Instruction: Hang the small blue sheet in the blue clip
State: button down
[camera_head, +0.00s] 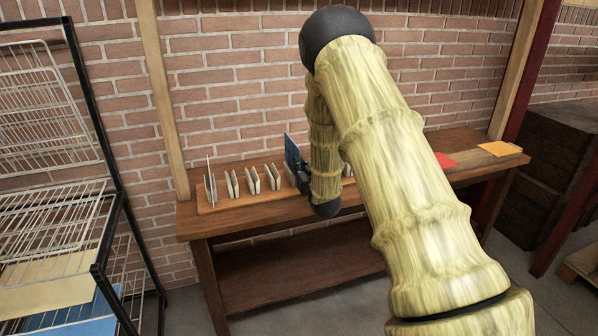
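A small dark blue sheet (292,153) stands upright over the row of clips on the table, just left of my forearm. My gripper (302,177) is dark and small here, at the lower right edge of the sheet and seemingly touching it. My arm hides much of it, so its finger opening does not show. A pale clip (289,177) shows just below and left of the sheet. Whether the sheet's lower edge is inside a clip cannot be told. No clip's blue marking can be made out.
Several pale clips (253,181) stand on a wooden board (232,203) on the table (190,222). The leftmost holds a thin upright pale sheet (210,178). Red (446,161) and orange (499,149) sheets lie at right. A wire rack (60,222) stands left; brick wall behind.

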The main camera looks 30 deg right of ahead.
notch_tip(320, 180, up, 3)
jog(key=shift+f+p, duration=0.2)
jog(key=shift+p, duration=0.2)
jog(key=v, duration=0.7)
jog(key=shift+p, duration=0.3)
dwell(0.4)
dwell(0.5)
